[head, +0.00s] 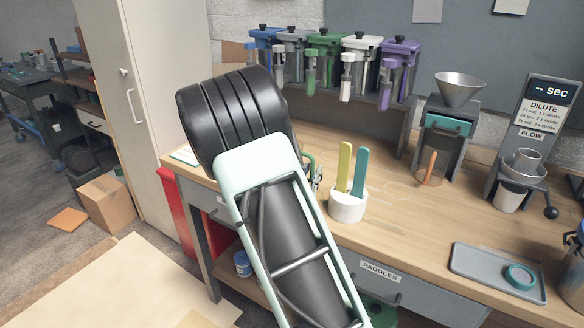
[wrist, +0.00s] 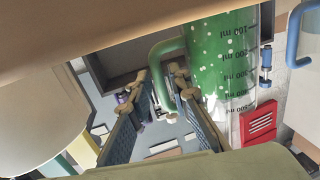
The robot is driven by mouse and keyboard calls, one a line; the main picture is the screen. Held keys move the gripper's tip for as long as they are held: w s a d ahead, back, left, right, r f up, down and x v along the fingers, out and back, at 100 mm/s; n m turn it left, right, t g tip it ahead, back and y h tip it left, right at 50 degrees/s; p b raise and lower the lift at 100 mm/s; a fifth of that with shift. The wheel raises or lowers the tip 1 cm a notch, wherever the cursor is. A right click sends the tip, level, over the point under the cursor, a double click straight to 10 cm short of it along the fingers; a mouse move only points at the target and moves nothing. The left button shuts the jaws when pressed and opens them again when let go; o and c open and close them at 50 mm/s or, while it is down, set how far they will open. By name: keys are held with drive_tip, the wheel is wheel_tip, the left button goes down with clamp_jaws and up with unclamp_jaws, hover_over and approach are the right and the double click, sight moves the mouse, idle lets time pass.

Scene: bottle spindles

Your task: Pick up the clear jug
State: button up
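A see-through jug with ml marks (wrist: 238,90) stands at the right in the wrist view, upside down in the picture. Its upper part shows speckled green, and I cannot tell whether that is its contents or something behind. Its green handle (wrist: 166,48) curves out to the left. My gripper (wrist: 160,88) is open, with a fingertip on each side of the handle's end. I cannot see firm contact on both sides. In the head view my arm hides the jug's body, and only a small part of the gripper (head: 314,172) shows beside it.
A white cup (head: 348,207) with yellow and teal paddles stands just right of my gripper. Bottle spindles (head: 335,62) line the back. A funnel stand (head: 459,90), a flow stand (head: 522,150) and a grey tray (head: 470,262) are further right. A blue-handled vessel (wrist: 295,40) is near the jug.

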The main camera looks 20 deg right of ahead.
drive_tip(key=shift+w+d, duration=0.4)
drive_tip(key=shift+w, duration=0.1)
clamp_jaws()
drive_tip(key=shift+r, duration=0.1)
drive_tip(key=shift+r, duration=0.15)
wheel_tip(320, 180, up, 10)
drive_tip(key=shift+f+p, duration=0.15)
drive_tip(key=shift+p, duration=0.55)
